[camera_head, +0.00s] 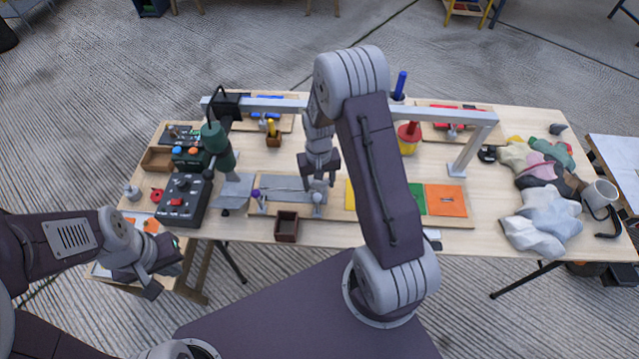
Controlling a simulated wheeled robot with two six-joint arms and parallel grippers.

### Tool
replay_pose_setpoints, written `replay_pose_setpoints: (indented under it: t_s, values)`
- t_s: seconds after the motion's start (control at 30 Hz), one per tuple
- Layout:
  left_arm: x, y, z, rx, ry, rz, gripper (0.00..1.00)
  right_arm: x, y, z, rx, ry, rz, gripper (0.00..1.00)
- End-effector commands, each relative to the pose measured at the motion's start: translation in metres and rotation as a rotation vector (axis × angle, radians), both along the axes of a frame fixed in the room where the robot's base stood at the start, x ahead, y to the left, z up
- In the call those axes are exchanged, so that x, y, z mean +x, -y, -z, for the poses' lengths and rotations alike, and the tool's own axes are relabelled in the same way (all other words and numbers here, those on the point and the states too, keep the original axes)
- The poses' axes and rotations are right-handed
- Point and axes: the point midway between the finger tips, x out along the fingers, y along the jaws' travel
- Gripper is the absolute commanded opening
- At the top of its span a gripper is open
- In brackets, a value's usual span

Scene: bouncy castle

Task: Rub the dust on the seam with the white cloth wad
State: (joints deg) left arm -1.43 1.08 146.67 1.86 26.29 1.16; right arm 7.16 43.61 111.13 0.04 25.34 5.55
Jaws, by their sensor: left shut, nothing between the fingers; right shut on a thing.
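My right gripper (318,183) points down over the grey panel (283,183) on a wooden board at the middle of the table. It is shut on a small whitish wad (317,197), which sits low at the panel's right part; I cannot tell whether it touches. A thin line, perhaps the seam, runs across the panel from near a purple knob (256,193) toward the wad. Dust is too small to make out. My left gripper (158,277) is shut and empty, low at the left, off the table's front edge.
A black control box (183,200) and a green device (216,145) stand left. A small dark box (286,227) is in front of the panel. A grey gantry bar (440,114) spans the table.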

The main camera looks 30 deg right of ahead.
Motion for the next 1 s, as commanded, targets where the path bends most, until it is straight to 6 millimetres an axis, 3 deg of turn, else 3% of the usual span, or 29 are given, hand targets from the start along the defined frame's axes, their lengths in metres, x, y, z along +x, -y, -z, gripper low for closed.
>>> replay_pose_setpoints:
  t_s: [0.03,0.5,1.0]
  values:
    - [0.000,0.000,-0.009,0.000,0.000,0.000,0.00,0.001,0.000,-0.010,0.000,0.001,-0.001,0.15]
    - [0.000,0.000,-0.046,0.000,0.000,0.000,0.00,0.005,0.000,-0.050,0.000,0.002,-0.003,0.15]
    - [0.000,0.000,-0.047,0.000,0.000,0.000,0.00,0.005,0.000,-0.052,0.000,0.001,-0.003,0.15]
